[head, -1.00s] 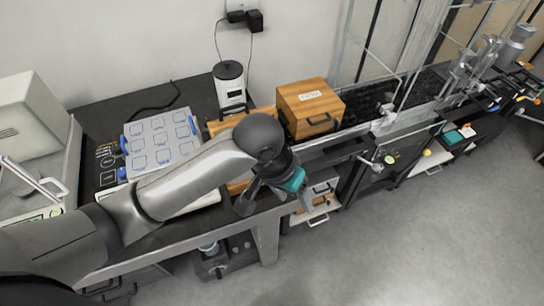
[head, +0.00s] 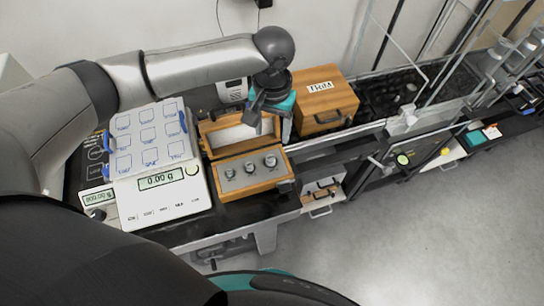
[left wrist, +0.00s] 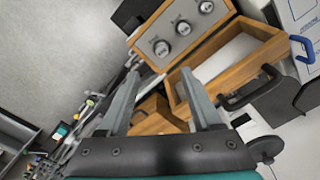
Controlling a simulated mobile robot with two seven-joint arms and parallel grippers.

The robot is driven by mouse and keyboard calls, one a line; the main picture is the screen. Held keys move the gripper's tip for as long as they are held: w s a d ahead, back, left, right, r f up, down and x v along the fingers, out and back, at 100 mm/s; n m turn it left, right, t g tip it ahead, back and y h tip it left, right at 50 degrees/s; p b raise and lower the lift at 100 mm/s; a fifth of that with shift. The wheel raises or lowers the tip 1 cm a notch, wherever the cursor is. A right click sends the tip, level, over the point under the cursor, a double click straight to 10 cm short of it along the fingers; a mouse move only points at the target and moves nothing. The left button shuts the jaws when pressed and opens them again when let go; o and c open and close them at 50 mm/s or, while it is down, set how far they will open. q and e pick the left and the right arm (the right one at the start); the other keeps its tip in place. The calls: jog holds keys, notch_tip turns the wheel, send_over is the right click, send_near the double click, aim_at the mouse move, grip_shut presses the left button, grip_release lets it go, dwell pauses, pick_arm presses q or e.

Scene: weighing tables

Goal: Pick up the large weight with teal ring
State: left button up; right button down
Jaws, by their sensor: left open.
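Three silver weights sit in a row in a wooden weight box (head: 235,194): a left one (head: 229,173), a middle one (head: 249,167) and a right one (head: 270,161). They also show in the left wrist view, at the top. I cannot make out a teal ring on any of them. My left gripper (head: 268,127) is open and empty, above the box's raised lid side and behind the weights. In the left wrist view its two fingers (left wrist: 159,78) are spread, with the weights beyond them. My right gripper is not in view.
A scale (head: 165,205) with a blue-and-white sectioned tray (head: 152,142) stands left of the weight box. A closed wooden box (head: 322,105) stands to the right, close to the gripper. A black-and-white device (head: 232,90) is behind. Open floor lies at the right front.

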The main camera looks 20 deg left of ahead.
aim_at(271, 157)
pick_arm(q)
notch_tip(271, 157, down, 4)
jog(key=shift+s+r, duration=0.1)
jog(key=shift+s, duration=0.05)
jog(key=shift+f+b, duration=0.4)
jog(key=shift+f, duration=1.15)
jog(key=f, duration=0.3)
jog(key=shift+a+f+b, duration=0.2)
jog(key=shift+f+b, duration=0.1)
jog(key=shift+f, duration=0.4)
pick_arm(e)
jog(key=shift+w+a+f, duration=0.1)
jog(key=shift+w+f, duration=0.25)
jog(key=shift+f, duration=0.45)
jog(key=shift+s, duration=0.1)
pick_arm(q)
jog(key=shift+c, duration=0.7)
grip_shut()
jog(key=shift+w, duration=0.2)
